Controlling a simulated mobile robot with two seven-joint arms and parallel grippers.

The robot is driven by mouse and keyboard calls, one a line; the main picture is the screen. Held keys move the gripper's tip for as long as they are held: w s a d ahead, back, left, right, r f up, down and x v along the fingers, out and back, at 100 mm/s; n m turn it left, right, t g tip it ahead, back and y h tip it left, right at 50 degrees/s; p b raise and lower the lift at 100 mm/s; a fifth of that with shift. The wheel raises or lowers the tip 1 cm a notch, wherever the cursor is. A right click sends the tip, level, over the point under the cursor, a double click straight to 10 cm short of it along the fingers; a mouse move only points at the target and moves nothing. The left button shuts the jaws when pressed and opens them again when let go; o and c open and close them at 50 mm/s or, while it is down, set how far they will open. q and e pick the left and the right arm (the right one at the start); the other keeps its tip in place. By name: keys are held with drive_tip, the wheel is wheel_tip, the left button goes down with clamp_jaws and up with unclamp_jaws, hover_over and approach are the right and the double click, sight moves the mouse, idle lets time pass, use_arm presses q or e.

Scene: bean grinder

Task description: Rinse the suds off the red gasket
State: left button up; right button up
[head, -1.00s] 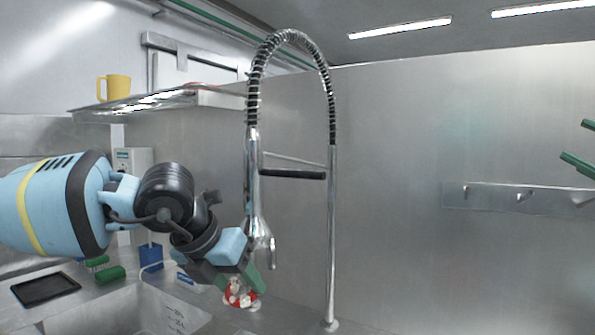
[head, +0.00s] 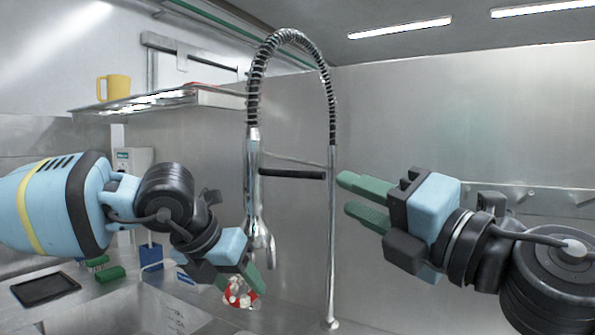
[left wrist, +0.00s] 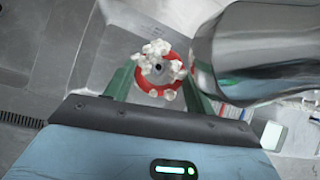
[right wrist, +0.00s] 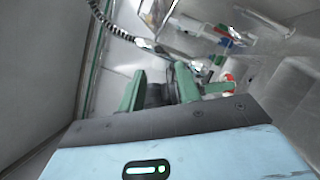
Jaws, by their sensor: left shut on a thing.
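The red gasket (head: 230,297) is a red ring dotted with clumps of white suds. My left gripper (head: 241,283) is shut on it and holds it just below the chrome spray head (head: 259,230). The left wrist view shows the gasket (left wrist: 146,84) between the green fingers, with the spray head (left wrist: 265,48) close beside it. My right gripper (head: 348,195) is open and empty in the head view, pointing left near the faucet's upright post (head: 331,260). The black spray lever (head: 292,173) lies to the left of its fingertips.
A spring hose (head: 290,35) arches over the faucet. The sink (head: 140,312) lies below at the left. Green brushes (head: 110,274), a dark tray (head: 45,288) and a blue container (head: 151,255) stand on the counter behind it. A yellow mug (head: 115,87) is on the shelf.

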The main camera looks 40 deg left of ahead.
sight(299, 171)
drive_tip(key=shift+x, duration=6)
drive_tip(key=shift+r, duration=0.1)
clamp_jaws()
